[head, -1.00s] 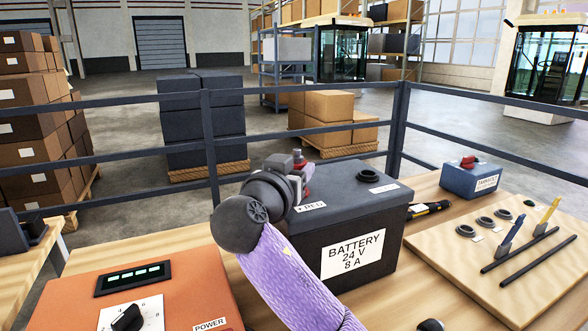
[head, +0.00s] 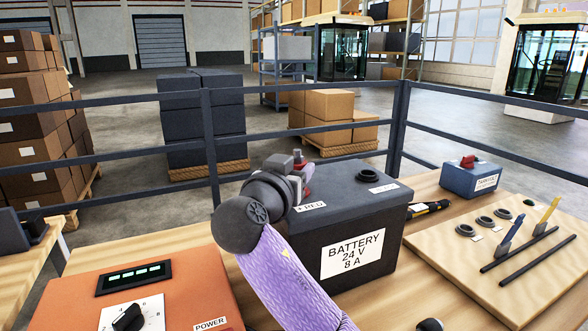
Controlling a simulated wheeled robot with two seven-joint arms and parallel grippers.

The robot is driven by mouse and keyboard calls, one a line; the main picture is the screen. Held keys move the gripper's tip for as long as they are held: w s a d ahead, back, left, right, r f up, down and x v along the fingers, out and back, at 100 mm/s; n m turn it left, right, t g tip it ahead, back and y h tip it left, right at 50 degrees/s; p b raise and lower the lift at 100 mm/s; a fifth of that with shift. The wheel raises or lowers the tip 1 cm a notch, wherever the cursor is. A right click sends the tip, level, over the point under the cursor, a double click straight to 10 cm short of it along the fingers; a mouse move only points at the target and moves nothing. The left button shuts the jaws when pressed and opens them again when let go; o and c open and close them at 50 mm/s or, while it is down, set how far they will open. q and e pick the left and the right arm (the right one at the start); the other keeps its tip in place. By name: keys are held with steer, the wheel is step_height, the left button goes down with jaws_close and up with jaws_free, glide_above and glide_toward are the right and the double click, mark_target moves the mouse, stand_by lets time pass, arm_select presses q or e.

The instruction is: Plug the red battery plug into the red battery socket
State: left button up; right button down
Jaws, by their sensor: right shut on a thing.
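The dark battery box (head: 350,210), labelled BATTERY 24 V 8 A, stands on the wooden table. A label reading RED (head: 311,207) lies on its top at the left; the red socket by it is hidden behind my right arm and gripper. My right gripper (head: 299,170) is over the left part of the battery top, shut on the red plug (head: 304,181), of which only a small red part shows. I cannot tell whether the plug is in the socket or just above it.
A black round socket (head: 369,175) is on the battery's right side. An orange power box (head: 190,285) stands at the front left. A board with levers (head: 480,255) and a blue box (head: 471,181) are at the right. A dark railing (head: 250,160) runs behind the table.

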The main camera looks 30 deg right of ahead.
steer(key=shift+f, duration=0.1)
steer(key=shift+f, duration=0.25)
steer(key=shift+f+b, duration=0.55)
steer(key=shift+f, duration=0.05)
steer(key=shift+c, duration=0.6)
jaws_free()
